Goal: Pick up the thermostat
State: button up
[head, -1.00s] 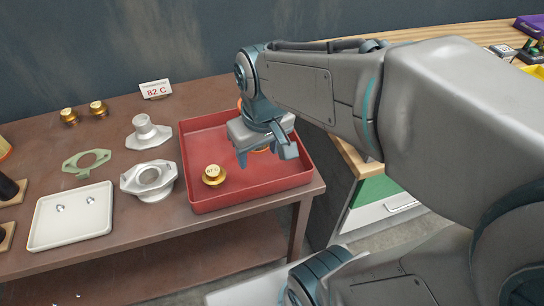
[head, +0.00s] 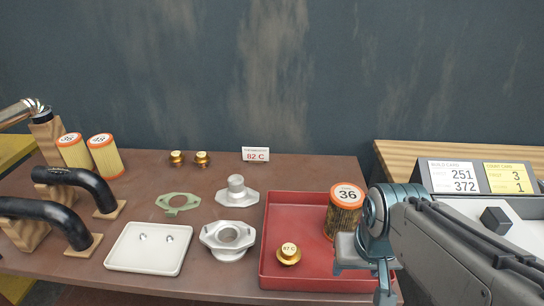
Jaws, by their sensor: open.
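A gold thermostat (head: 288,254) with a pale marked top, which seems to read 87 C, sits in the front left part of the red tray (head: 285,203). Two more gold thermostats, one on the left (head: 176,158) and one on the right (head: 202,159), stand at the back of the bench beside a card (head: 255,154) reading 82 C. My gripper (head: 364,277) is open and empty over the right side of the red tray, to the right of the thermostat in it and apart from it. Part of the tray's right side is hidden behind my arm.
An orange-topped filter marked 36 (head: 344,210) stands in the tray close to my gripper. Left of the tray are two metal housings (head: 228,240) (head: 237,191), a green gasket (head: 178,203) and a white tray (head: 149,248). Black hoses (head: 75,185) and two filters (head: 105,156) stand far left.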

aim_at(202, 158)
jog(key=u, duration=0.45)
jog(key=k, duration=0.6)
jog(key=u, duration=1)
jog(key=k, duration=0.75)
jog(key=u, duration=0.7)
jog(key=i, duration=1.2)
jog(key=z, duration=0.85)
jog(key=i, duration=0.95)
jog(key=z, duration=1.15)
